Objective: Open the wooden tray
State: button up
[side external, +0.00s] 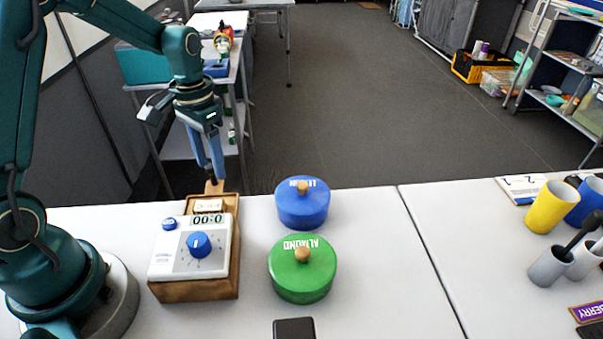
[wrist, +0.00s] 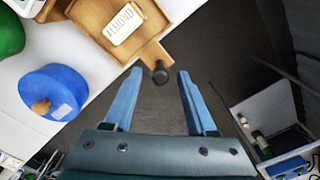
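The wooden tray (side external: 229,205) juts from the far side of a wooden box with a white timer (side external: 191,247) on top. A cream labelled block (side external: 207,205) lies in it; its label reads ALMOND in the wrist view (wrist: 123,24). The tray's handle (side external: 213,187) points away from the timer and ends in a dark round knob (wrist: 160,75). My gripper (side external: 212,172) is just above the handle end. In the wrist view its blue fingers (wrist: 160,74) are apart, with the knob showing between their tips. I cannot tell whether they touch it.
A blue lidded pot (side external: 302,208) and a green lidded pot (side external: 302,275) stand right of the timer. A dark object (side external: 294,328) lies at the front edge. Yellow and other cups (side external: 551,207) stand far right. The table between is clear.

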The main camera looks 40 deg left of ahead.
jog(key=shift+r, duration=2.6)
jog(key=shift+d, duration=0.1)
jog(key=s+d+r+m+t, duration=0.1)
jog(key=s+d+r+t, duration=0.4)
jog(key=r, duration=0.3)
jog(key=s+d+f+n, duration=0.1)
jog(key=s+d, duration=0.3)
jog(key=s, duration=0.4)
jog(key=shift+d+f+t, duration=0.3)
jog(key=shift+f, duration=0.15)
